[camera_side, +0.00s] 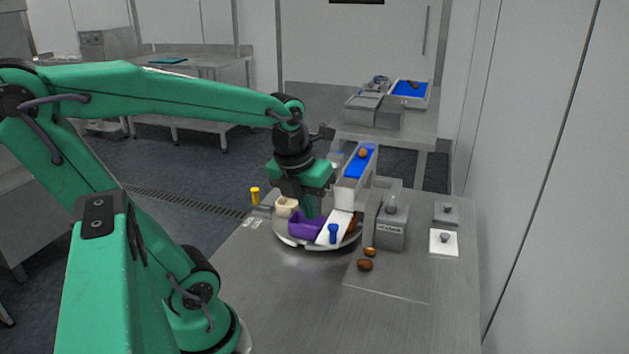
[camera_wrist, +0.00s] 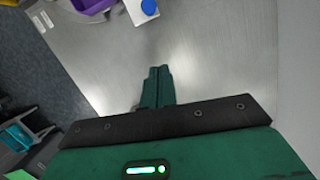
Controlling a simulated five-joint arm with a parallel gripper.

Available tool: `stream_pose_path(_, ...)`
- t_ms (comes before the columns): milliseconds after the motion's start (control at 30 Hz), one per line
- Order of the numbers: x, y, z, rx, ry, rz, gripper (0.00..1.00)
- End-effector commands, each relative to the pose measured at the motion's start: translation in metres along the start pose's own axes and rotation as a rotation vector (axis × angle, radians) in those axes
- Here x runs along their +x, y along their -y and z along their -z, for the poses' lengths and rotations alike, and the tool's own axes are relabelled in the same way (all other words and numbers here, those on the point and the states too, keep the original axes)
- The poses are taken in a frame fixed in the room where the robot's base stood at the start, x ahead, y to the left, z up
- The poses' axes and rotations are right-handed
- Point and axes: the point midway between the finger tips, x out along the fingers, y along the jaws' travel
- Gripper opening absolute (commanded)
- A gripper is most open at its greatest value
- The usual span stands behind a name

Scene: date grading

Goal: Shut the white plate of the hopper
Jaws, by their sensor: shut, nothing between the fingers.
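A pale white plate (camera_side: 344,198) shows upright at the lower end of a blue-lined chute (camera_side: 352,172) in the side view; I take this to be the hopper and its plate. Whether the plate is open or shut I cannot tell, as my gripper partly blocks the area. My gripper (camera_side: 309,214) points down just left of it, over the purple bin (camera_side: 306,228) on a round turntable (camera_side: 318,246). Its fingers are together and empty; they also show in the wrist view (camera_wrist: 157,70), over bare metal. The plate is not identifiable in the wrist view.
A white section with a blue knob (camera_side: 333,234) and a cream cup (camera_side: 286,206) sit on the turntable. A grey labelled box (camera_side: 392,230) stands to the right.

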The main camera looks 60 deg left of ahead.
Motion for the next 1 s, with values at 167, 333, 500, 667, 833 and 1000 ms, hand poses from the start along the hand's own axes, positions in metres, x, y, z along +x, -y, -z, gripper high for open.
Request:
stream_pose_path(167,0.001,-0.002,-0.001,0.091,-0.008,-0.005,0.00)
stream_pose_path(333,0.002,-0.002,-0.002,0.110,-0.009,-0.006,0.00)
stream_pose_path(500,0.004,-0.003,-0.002,0.109,-0.009,-0.006,0.00)
stream_pose_path(667,0.012,-0.003,-0.001,0.108,-0.012,-0.007,0.00)
stream_pose_path(833,0.029,-0.004,-0.001,0.107,-0.013,-0.008,0.00)
stream_pose_path(1000,0.051,-0.006,-0.001,0.107,-0.012,-0.009,0.00)
